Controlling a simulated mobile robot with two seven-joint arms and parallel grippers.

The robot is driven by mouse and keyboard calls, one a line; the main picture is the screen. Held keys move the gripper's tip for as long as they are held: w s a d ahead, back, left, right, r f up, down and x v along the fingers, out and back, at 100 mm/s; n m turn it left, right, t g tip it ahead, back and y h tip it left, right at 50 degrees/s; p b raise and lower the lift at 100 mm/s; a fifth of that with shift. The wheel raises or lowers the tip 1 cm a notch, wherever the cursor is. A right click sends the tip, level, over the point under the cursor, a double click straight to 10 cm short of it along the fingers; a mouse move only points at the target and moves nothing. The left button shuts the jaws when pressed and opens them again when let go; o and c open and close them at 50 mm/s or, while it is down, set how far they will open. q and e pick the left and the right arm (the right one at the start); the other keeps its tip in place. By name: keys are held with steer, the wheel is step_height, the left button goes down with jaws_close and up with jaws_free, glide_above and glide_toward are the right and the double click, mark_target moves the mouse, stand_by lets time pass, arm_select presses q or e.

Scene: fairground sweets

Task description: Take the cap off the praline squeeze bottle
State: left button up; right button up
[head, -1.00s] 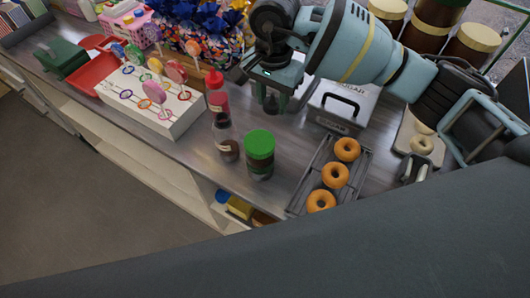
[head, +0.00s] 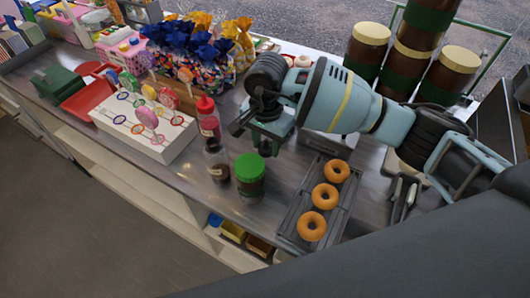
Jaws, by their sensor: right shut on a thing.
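The praline squeeze bottle, seemingly the clear one with brown contents (head: 217,162), stands upright on the counter. Its top shows no coloured cap like that of the red bottle (head: 207,120) behind it. My right gripper (head: 266,148) is right of the bottle and apart from it, just behind the green-lidded jar (head: 250,177). It points down and is shut on a small dark thing, seemingly the bottle's cap, mostly hidden by the fingers and the jar. My left gripper is not in view.
A rack with ring doughnuts (head: 319,196) lies right of the jar. A white lollipop stand (head: 150,135) is to the left. Wrapped sweet bags (head: 205,62) stand behind. Large brown jars (head: 405,65) are stacked at the back right. The counter's front edge is close to the bottle.

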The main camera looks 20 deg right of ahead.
mark_target(266, 147)
steer(key=shift+f, duration=1.9)
steer(key=shift+f, duration=0.2)
steer(key=o, duration=1.1)
steer(key=shift+r, duration=0.1)
step_height(266, 147, up, 12)
steer(key=shift+r, duration=0.1)
